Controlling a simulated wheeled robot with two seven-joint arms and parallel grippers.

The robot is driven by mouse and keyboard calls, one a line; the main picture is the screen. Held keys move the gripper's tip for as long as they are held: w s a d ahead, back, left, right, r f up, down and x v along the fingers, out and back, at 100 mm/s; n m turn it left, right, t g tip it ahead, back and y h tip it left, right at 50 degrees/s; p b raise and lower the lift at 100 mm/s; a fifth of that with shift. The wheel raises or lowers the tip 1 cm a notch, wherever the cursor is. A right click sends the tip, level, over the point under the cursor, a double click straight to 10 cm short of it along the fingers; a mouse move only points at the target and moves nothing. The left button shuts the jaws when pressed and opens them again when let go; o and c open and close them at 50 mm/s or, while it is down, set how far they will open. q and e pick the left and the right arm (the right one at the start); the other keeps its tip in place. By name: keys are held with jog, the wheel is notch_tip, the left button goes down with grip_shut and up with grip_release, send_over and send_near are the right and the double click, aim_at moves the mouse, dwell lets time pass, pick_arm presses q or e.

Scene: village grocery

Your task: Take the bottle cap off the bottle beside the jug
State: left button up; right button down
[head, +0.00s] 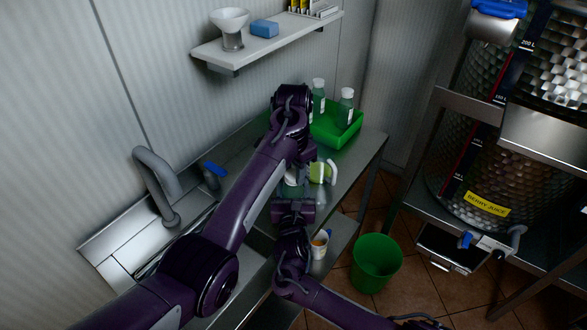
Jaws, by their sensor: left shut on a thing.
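The bottle (291,181) stands on the steel counter, mostly hidden between my two grippers; a pale patch and some green of it show. The jug (319,173), green with a white handle, stands just right of it. My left gripper (297,160) reaches down from above over the bottle's top, shut; the bottle cap is hidden there, so its hold on the cap is not clearly visible. My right gripper (293,203) is on the near side, close to the bottle's lower part; its fingertips cannot be made out.
A green tray (334,137) with capped bottles (346,102) stands behind. A sink tap (157,185) is at left. A green bin (375,262) is on the floor. A shelf (265,42) hangs above; a large tank (480,160) stands right.

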pick_arm(q)
jog(key=o, duration=1.1)
jog(key=shift+r, duration=0.15)
